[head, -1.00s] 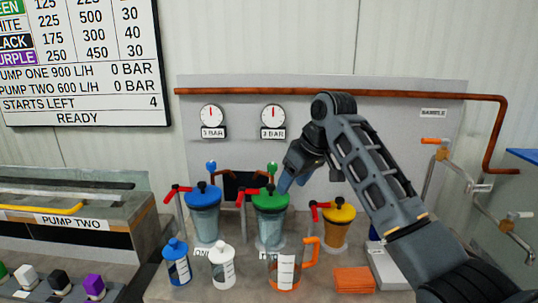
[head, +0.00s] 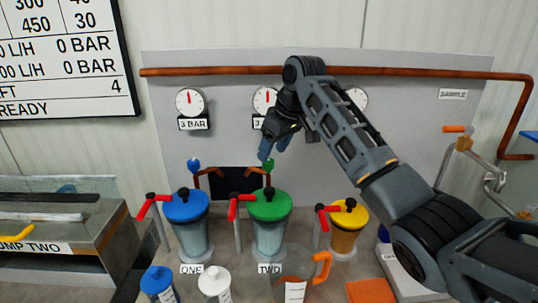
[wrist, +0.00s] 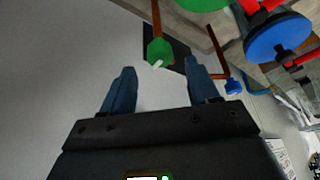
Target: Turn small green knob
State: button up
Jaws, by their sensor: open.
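The small green knob (head: 269,165) sits on a copper pipe at the back panel, above the big green-lidded canister labelled TWO (head: 269,228). In the wrist view the small green knob (wrist: 159,50) lies ahead of the fingers, near the middle of the gap, with a pale mark on its face. My gripper (head: 273,150) has blue fingers and is open and empty. In the head view its fingertips overlap the area just above the knob. In the wrist view my gripper (wrist: 158,70) has one finger on either side of the knob's line; contact cannot be told.
A small blue knob (head: 194,165) is on the pipe to the left. Blue-lidded (head: 188,225) and yellow-lidded (head: 345,228) canisters flank the green one. Red-handled valves stand between them. Gauges (head: 190,103) hang above. The panel around my gripper is otherwise clear.

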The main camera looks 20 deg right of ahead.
aim_at(270, 161)
jog(key=shift+x, duration=1.85)
jog(key=shift+c, duration=0.4)
jog(key=shift+s, duration=0.1)
jog(key=c, duration=0.9)
jog(key=shift+c, duration=0.2)
